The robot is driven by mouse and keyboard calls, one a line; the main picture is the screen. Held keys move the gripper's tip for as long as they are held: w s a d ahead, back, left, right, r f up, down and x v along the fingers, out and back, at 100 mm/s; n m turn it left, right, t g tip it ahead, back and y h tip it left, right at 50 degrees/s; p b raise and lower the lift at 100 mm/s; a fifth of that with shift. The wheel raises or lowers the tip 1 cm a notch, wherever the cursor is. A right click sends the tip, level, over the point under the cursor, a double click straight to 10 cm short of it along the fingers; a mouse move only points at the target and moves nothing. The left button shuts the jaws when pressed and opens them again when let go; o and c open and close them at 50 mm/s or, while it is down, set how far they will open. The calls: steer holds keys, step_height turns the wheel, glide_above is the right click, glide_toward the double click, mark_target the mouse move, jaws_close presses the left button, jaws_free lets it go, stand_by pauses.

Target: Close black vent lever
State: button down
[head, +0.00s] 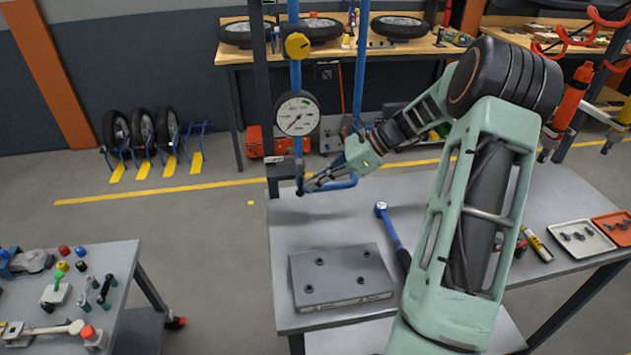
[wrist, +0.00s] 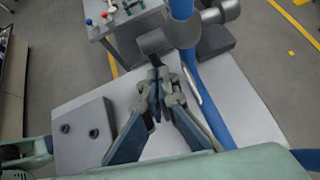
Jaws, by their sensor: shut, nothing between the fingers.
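A small black piece (head: 299,178), which looks like the vent lever, hangs upright at the lower end of the blue pipework, below the round pressure gauge (head: 297,114). My gripper (head: 308,186) is at its right, fingertips close to it; I cannot tell whether they touch. In the wrist view my gripper (wrist: 157,80) is shut and empty, its fingers meeting just below a dark grey cylindrical fitting (wrist: 154,42) beside the blue pipe (wrist: 182,10). The fingers partly hide the lever area, so the lever's exact angle is unclear.
A yellow knob (head: 297,46) sits above the gauge. A blue curved pipe (head: 343,183) runs under my gripper. The grey workbench (head: 290,225) carries a grey block (head: 342,276) and a blue-handled tool (head: 388,222). A side table (head: 122,258) holds small parts at left, with open floor between.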

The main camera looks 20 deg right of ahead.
mark_target(301, 189)
steer(key=shift+a+f+y, duration=0.15)
steer(key=shift+f+y, duration=0.05)
steer(key=shift+y, duration=0.5)
steer(key=a+t+y+b, duration=0.1)
steer(key=y, duration=0.1)
steer(key=a+f+t+y+b, duration=0.1)
steer(key=y, duration=0.2)
steer(key=a+m+t+y+b, duration=0.1)
steer(key=y, duration=0.2)
steer(key=shift+w+f, duration=0.15)
steer(key=shift+w, duration=0.2)
steer(key=shift+w+a+r, duration=0.15)
steer(key=shift+a+r, duration=0.15)
steer(key=shift+a, duration=0.3)
steer(key=shift+w+a+r, duration=0.1)
steer(key=shift+a+r, duration=0.15)
steer(key=shift+a, duration=0.45)
stand_by(0.9)
steer(key=v, duration=0.7)
steer(key=shift+d, duration=0.25)
